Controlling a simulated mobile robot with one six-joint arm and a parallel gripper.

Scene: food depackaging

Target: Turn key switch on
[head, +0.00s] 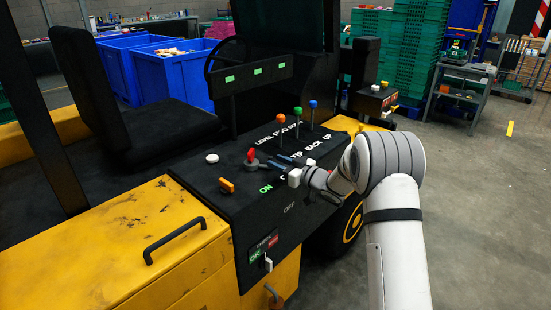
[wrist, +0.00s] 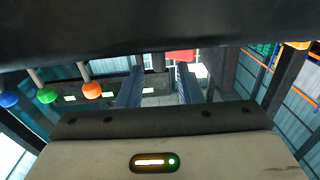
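A red key-like handle (head: 251,155) on a grey round base stands on the black console (head: 215,208); part of a red piece (wrist: 181,56) shows at the top of the wrist view. My gripper (head: 276,162) is just right of the red handle, low over the console. In the wrist view my gripper (wrist: 160,72) has its two blue-grey fingers apart, with a clear gap and nothing held. The red piece lies near the right fingertip; contact cannot be told. "ON" and "OFF" are printed on the console, partly hidden by my arm.
An orange switch (head: 227,186) and a white button (head: 212,158) sit left of the red handle. Orange, green (head: 297,111) and blue knobbed levers rise behind my gripper. A toggle lever (head: 268,261) is on the front panel. A black seat (head: 150,105) is at left.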

